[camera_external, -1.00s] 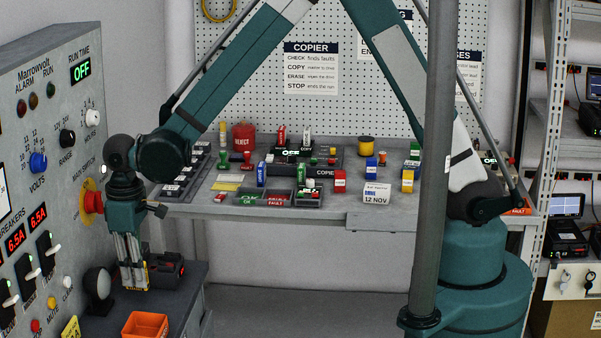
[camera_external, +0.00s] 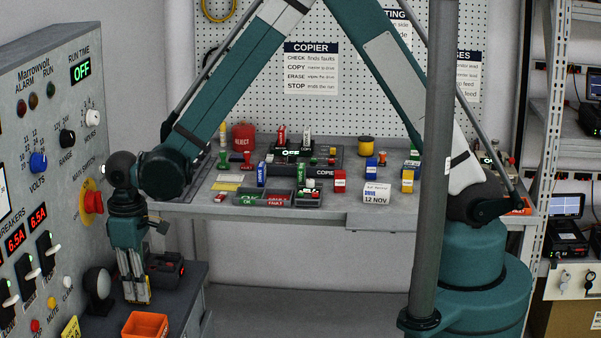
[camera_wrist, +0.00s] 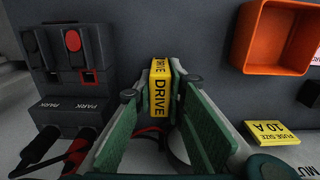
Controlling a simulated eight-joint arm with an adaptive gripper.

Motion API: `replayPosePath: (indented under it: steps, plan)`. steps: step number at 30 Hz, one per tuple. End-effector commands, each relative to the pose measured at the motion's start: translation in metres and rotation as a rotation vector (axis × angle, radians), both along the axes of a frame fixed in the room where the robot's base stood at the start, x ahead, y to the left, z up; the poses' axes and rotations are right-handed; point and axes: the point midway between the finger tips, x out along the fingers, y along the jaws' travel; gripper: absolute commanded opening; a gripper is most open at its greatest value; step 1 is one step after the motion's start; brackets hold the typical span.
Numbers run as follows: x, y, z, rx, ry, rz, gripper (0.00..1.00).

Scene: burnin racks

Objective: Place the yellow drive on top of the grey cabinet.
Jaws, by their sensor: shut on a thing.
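The yellow drive (camera_wrist: 160,90), lettered DRIVE, is upright between my gripper's fingertips in the wrist view. My gripper (camera_wrist: 160,100) is shut on it. In the external view my gripper (camera_external: 135,298) points down over the left part of the dark grey cabinet (camera_external: 186,294); the drive is mostly hidden there by the fingers. The cabinet's top (camera_wrist: 205,45) fills the wrist view's background behind the drive. I cannot tell whether the drive touches the top.
An orange bin (camera_external: 146,325) stands near my gripper at the front. A black device with red parts (camera_external: 166,270) is close behind. A yellow fuse box (camera_wrist: 271,132) lies at the right in the wrist view. The control panel (camera_external: 45,150) rises at left.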

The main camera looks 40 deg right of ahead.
Motion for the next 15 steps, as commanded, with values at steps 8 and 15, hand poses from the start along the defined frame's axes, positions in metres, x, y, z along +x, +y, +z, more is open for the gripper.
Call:
replayPosePath:
  steps: [8,15]
  plan:
    - [0.0000,0.0000,-0.0009,0.000,0.000,0.000,0.29]
    - [0.0000,0.0000,-0.0004,0.000,0.000,0.000,0.29]
